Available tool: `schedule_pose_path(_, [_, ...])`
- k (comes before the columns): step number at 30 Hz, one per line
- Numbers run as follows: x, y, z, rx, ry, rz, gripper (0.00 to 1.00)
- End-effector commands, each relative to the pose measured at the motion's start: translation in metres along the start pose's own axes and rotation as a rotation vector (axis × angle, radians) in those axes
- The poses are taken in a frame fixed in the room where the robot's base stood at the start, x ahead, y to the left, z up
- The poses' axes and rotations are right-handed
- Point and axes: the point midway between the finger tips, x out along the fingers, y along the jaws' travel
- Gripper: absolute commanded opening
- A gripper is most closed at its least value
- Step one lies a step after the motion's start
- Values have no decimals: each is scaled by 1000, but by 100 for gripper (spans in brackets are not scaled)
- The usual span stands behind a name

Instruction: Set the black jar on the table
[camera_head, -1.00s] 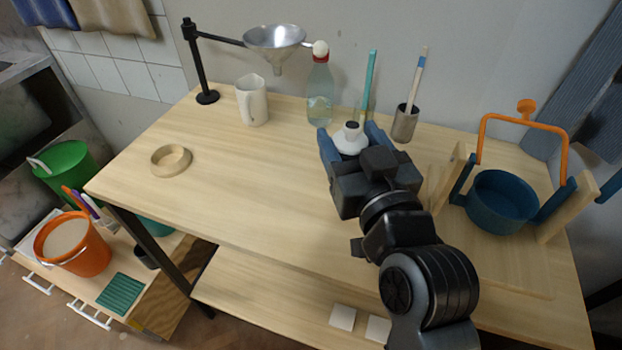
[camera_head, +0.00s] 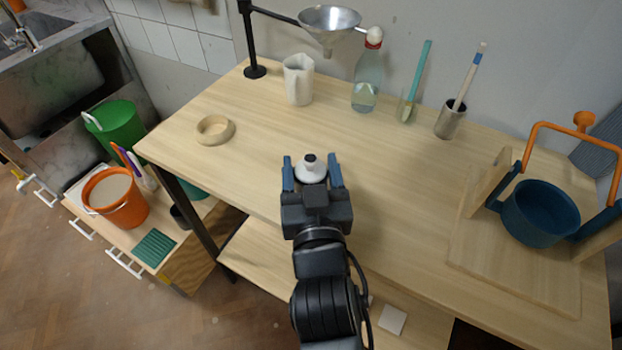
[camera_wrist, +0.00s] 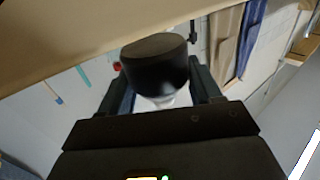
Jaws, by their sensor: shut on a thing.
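My gripper (camera_head: 312,172) is shut on the black jar, with one blue-padded finger on each side. In the head view, the jar (camera_head: 311,173) shows a white upper part and a small dark top. In the wrist view, its black body (camera_wrist: 155,78) sits between the fingers, with a brownish flat end and white behind it. The jar is over the front middle of the wooden table (camera_head: 260,165). I cannot tell how much gap, if any, is between them.
A wooden ring (camera_head: 215,131) lies at left. A white pitcher (camera_head: 298,82), funnel stand (camera_head: 255,71), bottle (camera_head: 367,85), teal tool (camera_head: 412,95) and metal cup (camera_head: 449,122) stand along the back. A blue pot (camera_head: 540,215) is at right. The table's middle is clear.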

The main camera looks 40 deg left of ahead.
Motion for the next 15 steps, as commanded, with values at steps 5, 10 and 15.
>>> schedule_pose_path(5, [0, 0, 24, -1, 0, -1, 22])
schedule_pose_path(10, [0, 0, 27, 1, 0, -1, 22])
schedule_pose_path(15, [0, 0, 28, 1, 0, 0, 22])
